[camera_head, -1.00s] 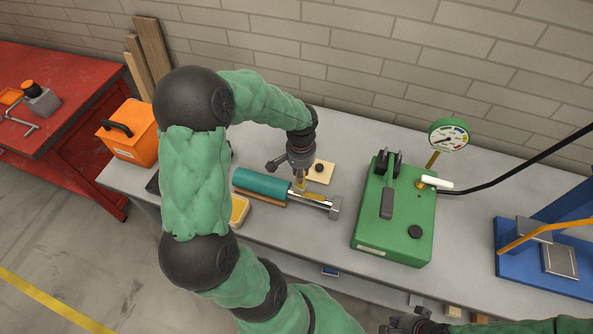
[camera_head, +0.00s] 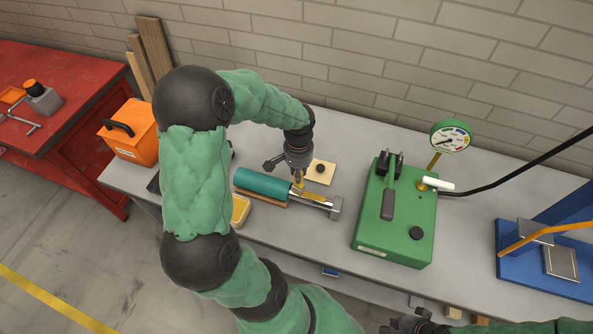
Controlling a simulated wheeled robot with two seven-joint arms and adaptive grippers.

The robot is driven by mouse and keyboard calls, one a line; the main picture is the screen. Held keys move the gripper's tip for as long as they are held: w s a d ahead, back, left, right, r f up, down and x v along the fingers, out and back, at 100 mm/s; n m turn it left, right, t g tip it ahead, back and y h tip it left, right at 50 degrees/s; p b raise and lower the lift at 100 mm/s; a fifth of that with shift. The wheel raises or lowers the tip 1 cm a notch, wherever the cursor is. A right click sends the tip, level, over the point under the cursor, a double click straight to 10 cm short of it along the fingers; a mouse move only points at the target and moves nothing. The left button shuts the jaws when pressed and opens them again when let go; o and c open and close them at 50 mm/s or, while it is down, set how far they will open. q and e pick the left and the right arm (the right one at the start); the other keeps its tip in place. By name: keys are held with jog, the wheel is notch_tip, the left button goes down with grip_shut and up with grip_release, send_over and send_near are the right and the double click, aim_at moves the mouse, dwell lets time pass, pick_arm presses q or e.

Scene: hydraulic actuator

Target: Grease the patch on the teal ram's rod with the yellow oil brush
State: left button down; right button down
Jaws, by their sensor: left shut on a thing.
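The teal ram (camera_head: 264,184) lies on the grey bench with its silver rod (camera_head: 322,203) pointing right to an end block. My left gripper (camera_head: 298,179) is above the rod, close to the ram's right end, and is shut on the yellow oil brush (camera_head: 309,193). The brush lies over the rod beside the teal barrel; whether it touches cannot be told. The patch on the rod cannot be made out. My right gripper (camera_head: 410,326) is at the bottom edge, partly cut off, and its fingers do not show clearly.
A beige plate with a black knob (camera_head: 320,172) lies behind the rod. A yellow tub (camera_head: 240,210) stands in front of the ram's left end. A green pump (camera_head: 397,222) with a gauge (camera_head: 451,137) stands to the right, beside a blue press frame (camera_head: 540,262).

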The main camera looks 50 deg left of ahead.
pick_arm(q)
jog(key=shift+r, duration=0.1)
jog(key=shift+w+r+p, duration=0.1)
jog(key=shift+r+p, duration=2.5)
jog(key=shift+r, duration=0.9)
